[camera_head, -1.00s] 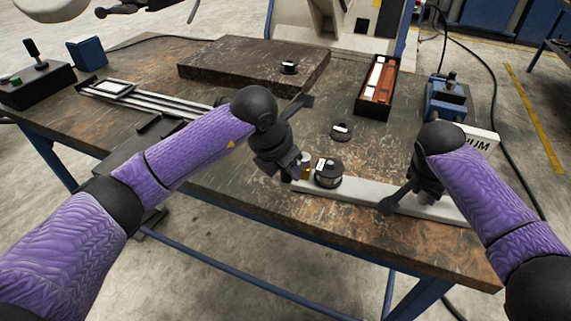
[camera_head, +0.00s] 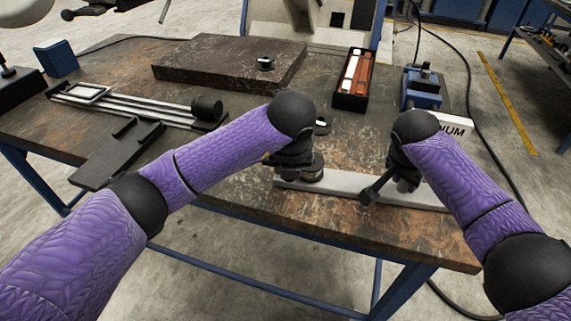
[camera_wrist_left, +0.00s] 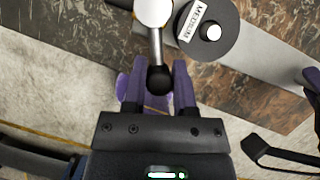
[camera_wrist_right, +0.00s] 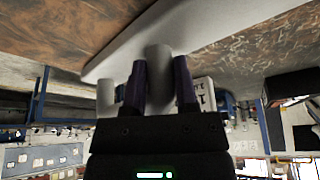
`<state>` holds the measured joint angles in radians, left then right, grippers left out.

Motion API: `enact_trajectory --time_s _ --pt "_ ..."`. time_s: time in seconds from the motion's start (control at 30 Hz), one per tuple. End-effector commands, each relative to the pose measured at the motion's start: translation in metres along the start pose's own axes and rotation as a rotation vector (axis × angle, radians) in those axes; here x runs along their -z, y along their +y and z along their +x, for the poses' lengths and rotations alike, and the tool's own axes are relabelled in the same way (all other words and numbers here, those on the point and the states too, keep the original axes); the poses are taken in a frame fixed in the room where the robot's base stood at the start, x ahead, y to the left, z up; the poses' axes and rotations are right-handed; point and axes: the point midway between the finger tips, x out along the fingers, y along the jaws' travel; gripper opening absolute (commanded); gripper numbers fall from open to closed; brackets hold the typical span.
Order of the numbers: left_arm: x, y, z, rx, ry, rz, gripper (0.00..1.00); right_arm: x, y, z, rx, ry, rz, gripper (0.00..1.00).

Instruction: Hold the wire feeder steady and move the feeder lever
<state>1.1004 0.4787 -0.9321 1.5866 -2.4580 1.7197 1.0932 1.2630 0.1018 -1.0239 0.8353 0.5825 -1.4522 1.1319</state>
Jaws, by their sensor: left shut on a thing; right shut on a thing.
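The wire feeder is a long pale grey bar (camera_head: 343,184) lying along the front right of the table. A black spool (camera_wrist_left: 208,28) labelled MEDIUM sits on it; in the head view my left wrist partly covers the spool. The feeder lever has a silver shaft (camera_wrist_left: 156,45) and a black ball knob (camera_wrist_left: 160,80). My left gripper (camera_wrist_left: 158,70) is shut on the lever near the knob, one finger on each side. My right gripper (camera_wrist_right: 160,70) is shut on a grey upright post (camera_wrist_right: 159,82) of the feeder, towards its right end.
An open black box (camera_head: 351,99) with red and white contents stands behind the feeder. A blue device (camera_head: 421,88) and a white lettered block (camera_head: 455,127) are at right. A dark slab (camera_head: 225,62) lies at the back, a railed fixture (camera_head: 130,104) at left. The front edge is near.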

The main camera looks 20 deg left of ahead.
Motion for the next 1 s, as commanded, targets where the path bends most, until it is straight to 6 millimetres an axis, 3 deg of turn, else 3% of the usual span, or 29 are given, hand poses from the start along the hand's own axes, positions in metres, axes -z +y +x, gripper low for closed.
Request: enact_trajectory --time_s 0.6,0.63,0.77,0.8,1.0 --pt "-0.0003 -0.0036 -0.0007 -0.01 -0.002 -0.034 0.0 -0.0002 -0.0024 -0.0019 0.008 0.0 -0.001 0.0" --pt "-0.0004 -0.0036 -0.0007 -0.01 -0.002 -0.034 0.39 -0.0003 -0.0024 -0.0019 0.008 0.0 -0.001 0.0" --pt "-0.0004 -0.0032 -0.0006 -0.011 -0.001 -0.034 0.66 0.0 -0.002 -0.0018 0.007 0.0 0.0 0.0" --pt "-0.0004 -0.0031 -0.0006 -0.012 -0.001 -0.034 0.7 0.0002 -0.0019 -0.0018 0.007 0.001 0.0 0.0" --pt "-0.0004 -0.0026 -0.0004 -0.014 -0.001 -0.034 0.7 0.0005 -0.0014 -0.0016 0.005 0.001 0.001 0.0"
